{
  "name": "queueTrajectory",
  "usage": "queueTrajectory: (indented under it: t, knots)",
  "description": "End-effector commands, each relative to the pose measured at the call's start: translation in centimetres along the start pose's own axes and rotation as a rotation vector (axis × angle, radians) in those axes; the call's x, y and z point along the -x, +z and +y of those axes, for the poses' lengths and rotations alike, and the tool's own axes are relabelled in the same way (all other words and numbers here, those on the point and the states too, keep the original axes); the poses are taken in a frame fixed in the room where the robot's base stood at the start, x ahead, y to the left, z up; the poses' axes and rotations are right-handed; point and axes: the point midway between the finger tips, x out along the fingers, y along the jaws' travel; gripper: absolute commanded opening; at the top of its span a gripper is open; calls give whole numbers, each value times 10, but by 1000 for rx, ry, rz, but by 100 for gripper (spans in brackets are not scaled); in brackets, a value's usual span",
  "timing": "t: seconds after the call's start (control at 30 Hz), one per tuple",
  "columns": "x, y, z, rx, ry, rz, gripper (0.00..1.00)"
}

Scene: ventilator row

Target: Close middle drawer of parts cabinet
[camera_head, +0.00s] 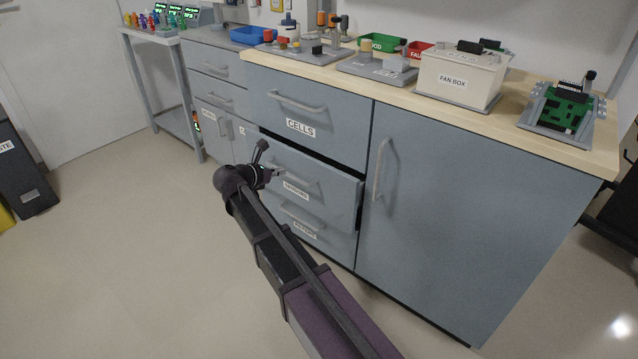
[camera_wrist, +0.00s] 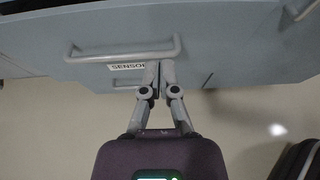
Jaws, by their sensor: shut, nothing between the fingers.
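The parts cabinet is grey-blue, with a top drawer (camera_head: 308,123) labelled CELLS, a middle drawer (camera_head: 335,190) and a bottom drawer (camera_head: 320,237). The middle drawer stands out a little from the cabinet, with a dark gap along its top and right side. Its label starts with SENSO in the wrist view, where its bar handle (camera_wrist: 125,56) also shows. My gripper (camera_head: 277,172) is at the middle drawer's front, by the handle. In the wrist view its fingers (camera_wrist: 160,66) are shut together with nothing between them, close to the handle. I cannot tell whether they touch it.
A tall cabinet door (camera_head: 445,200) with a vertical handle is to the right. The wooden worktop (camera_head: 400,95) bears a white FAN BOX (camera_head: 460,78), a green circuit board (camera_head: 562,108) and bins. Open floor (camera_head: 130,250) lies to the left.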

Motion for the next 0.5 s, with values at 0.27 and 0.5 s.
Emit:
queueTrajectory:
  t: [0.27,0.5]
  knots:
    - [-2,-29,-32,-3,7,-178,0]
    - [3,-42,-52,-6,18,-315,0]
